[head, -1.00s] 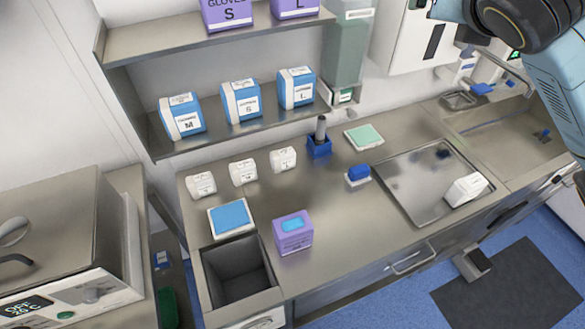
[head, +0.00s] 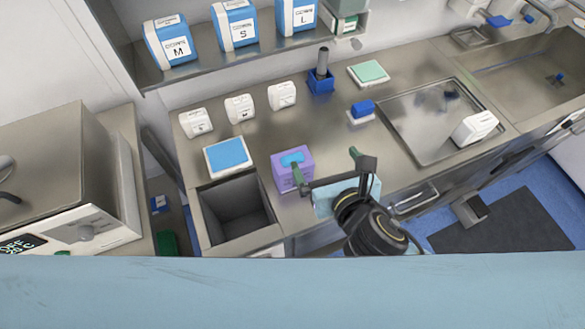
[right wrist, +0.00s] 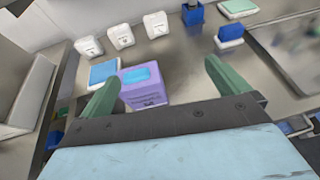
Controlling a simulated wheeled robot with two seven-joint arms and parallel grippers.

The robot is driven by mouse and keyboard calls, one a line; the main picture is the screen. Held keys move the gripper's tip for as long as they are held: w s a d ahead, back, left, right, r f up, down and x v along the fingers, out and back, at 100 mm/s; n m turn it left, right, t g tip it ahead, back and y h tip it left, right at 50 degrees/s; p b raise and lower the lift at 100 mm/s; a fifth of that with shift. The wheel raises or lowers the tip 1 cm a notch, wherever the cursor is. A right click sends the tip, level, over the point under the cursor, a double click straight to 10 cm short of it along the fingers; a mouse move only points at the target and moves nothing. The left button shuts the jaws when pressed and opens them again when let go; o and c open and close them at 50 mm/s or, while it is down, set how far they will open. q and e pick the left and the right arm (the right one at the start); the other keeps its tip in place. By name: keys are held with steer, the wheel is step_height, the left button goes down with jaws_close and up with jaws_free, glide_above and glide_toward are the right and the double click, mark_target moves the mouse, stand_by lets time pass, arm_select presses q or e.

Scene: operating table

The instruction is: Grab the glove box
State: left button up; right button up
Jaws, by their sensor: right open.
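The purple glove box (head: 291,160) with a blue opening on top stands on the steel counter near its front edge. It also shows in the right wrist view (right wrist: 145,92), between and beyond my fingers. My right gripper (head: 327,166) is open, with its green fingers spread. In the head view its left finger overlaps the box's right front, and its right finger is over bare counter to the right. I cannot tell whether a finger touches the box. In the right wrist view the gripper (right wrist: 160,84) has nothing between its fingertips close up. My left gripper is not in view.
An open square bin (head: 238,211) is set into the counter left of the box. A white tray with a blue top (head: 227,157) lies behind it. Small white boxes (head: 240,108) stand further back. A steel tray (head: 425,138) lies right. A shelf with blue-white boxes is above.

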steer(key=y, duration=0.1)
glide_toward(290, 158)
steer(key=shift+n+g, duration=0.3)
steer(key=shift+n, duration=0.2)
steer(key=shift+d+f+b+x, duration=0.1)
steer(key=shift+f+b+x, duration=0.1)
steer(key=shift+x, duration=1.75)
steer(key=shift+d+f+b+x, duration=0.1)
steer(key=shift+b+x, duration=0.05)
steer(key=shift+x, duration=1.85)
steer(key=shift+d+f+b+x, duration=0.1)
steer(key=shift+b+x, duration=0.1)
steer(key=shift+x, duration=1.75)
steer(key=shift+s, duration=0.1)
steer(key=shift+c, duration=0.3)
steer(key=c, duration=1)
steer(key=shift+r, duration=0.1)
